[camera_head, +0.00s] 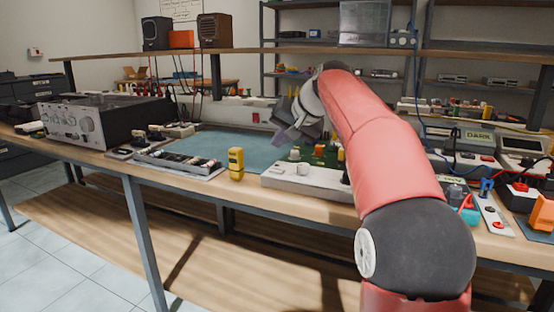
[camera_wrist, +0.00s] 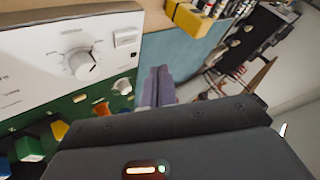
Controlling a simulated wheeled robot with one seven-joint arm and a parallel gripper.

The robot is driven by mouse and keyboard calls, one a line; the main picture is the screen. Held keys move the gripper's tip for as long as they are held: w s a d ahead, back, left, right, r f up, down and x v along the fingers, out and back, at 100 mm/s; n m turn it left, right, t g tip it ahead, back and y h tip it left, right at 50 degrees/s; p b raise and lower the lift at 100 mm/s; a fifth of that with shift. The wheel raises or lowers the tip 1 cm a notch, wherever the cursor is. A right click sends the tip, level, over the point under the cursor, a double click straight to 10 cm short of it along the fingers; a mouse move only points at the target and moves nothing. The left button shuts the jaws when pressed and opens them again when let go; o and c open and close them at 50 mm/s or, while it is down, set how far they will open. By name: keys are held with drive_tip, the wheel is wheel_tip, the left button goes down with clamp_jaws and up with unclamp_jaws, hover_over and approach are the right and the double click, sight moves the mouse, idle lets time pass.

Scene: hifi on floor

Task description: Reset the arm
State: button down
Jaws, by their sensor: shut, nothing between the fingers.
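My red arm (camera_head: 385,130) reaches over the workbench from the right in the head view. My gripper (camera_head: 281,137) hangs above the blue mat and the green circuit board, close behind the white device. In the wrist view the two grey fingers of my gripper (camera_wrist: 158,84) lie together, with nothing between them. The white device (camera_head: 308,180) lies at the bench's front edge; its knob panel shows in the wrist view (camera_wrist: 50,65). The green board (camera_head: 322,154) with coloured parts lies behind it, partly hidden by my arm.
A yellow block-like device (camera_head: 236,163) stands at the bench's front edge. A silver-fronted unit (camera_head: 75,124) is on the left. The blue mat (camera_head: 225,146) is mostly clear. An upper shelf (camera_head: 240,51) runs behind my arm. Tools and devices crowd the right.

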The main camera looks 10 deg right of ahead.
drive_tip(key=shift+r+p, duration=0.35)
drive_tip(key=shift+r, duration=0.3)
drive_tip(key=shift+f, duration=0.1)
drive_tip(key=s+a+f+n+g+h, duration=0.1)
drive_tip(key=s+f, duration=0.3)
drive_tip(key=s, duration=0.6)
drive_tip(key=s+a+f+h, duration=0.15)
drive_tip(key=s+f, duration=0.25)
drive_tip(key=s, duration=0.6)
drive_tip(key=s+d+f+n+g+h, duration=0.1)
drive_tip(key=s+d+f+n+h, duration=0.1)
drive_tip(key=s+f, duration=1.2)
drive_tip(key=s, duration=0.2)
drive_tip(key=shift+s+f, duration=0.35)
drive_tip(key=shift+s, duration=0.05)
drive_tip(key=shift+d, duration=0.1)
